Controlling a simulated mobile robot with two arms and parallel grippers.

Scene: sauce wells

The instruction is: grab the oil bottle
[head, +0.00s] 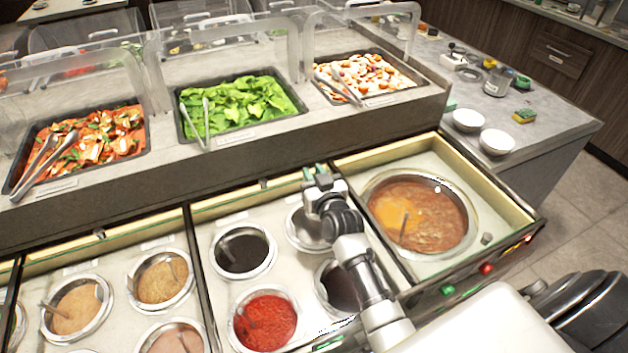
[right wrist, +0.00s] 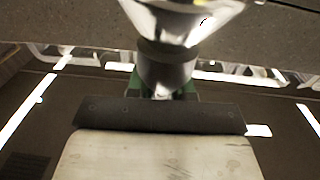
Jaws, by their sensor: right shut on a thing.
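My right gripper (head: 315,172) reaches over the sauce counter near the front wall of the salad shelf, its green fingertips close together. In the right wrist view, the gripper (right wrist: 162,90) is shut on a shiny, glass-like or metallic thing with a darker band, which I take to be the oil bottle (right wrist: 168,72). Its wider part runs out of the top of that view. In the head view I cannot make out the bottle; the gripper and wrist cover that spot. My left gripper is not in view.
Round wells are set in the counter, including red sauce (head: 265,322), dark sauce (head: 243,250) and a large soup pot (head: 418,215). Trays of greens (head: 245,105) and other salad stand behind, under clear guards. Two white bowls (head: 497,142) stand at the right.

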